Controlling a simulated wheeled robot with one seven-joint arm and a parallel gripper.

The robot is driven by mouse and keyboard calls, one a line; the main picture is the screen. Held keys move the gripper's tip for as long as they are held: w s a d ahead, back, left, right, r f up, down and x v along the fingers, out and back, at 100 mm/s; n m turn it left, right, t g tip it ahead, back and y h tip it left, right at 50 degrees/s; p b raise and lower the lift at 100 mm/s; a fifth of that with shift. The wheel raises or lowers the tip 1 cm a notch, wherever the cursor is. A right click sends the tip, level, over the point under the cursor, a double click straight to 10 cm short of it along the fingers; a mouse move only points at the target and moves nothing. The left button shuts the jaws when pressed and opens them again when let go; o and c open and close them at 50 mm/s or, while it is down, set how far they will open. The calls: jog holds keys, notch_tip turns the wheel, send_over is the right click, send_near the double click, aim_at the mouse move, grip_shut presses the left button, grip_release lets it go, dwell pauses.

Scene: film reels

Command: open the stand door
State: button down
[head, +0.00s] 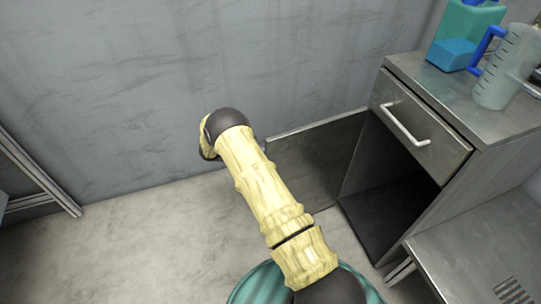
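The metal stand (455,165) is at the right, with a closed drawer (420,125) that has a pale bar handle (405,125). Below the drawer, the stand door (320,158) is swung wide open to the left, toward the wall. The dark, empty-looking lower compartment (385,210) shows. My arm (262,185) reaches up from the bottom of the head view and bends near the door's outer edge. My gripper is hidden behind the arm, so I cannot tell whether it touches the door.
A teal container (465,25) and a clear measuring jug (505,68) with a blue handle stand on top. A metal surface (475,255) is at the lower right. A teal round object (260,285) is under my arm. The floor (150,245) at left is clear; a grey wall (180,60) stands behind.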

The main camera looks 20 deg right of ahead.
jog(key=shift+w+d, duration=0.15)
jog(key=shift+w, duration=0.15)
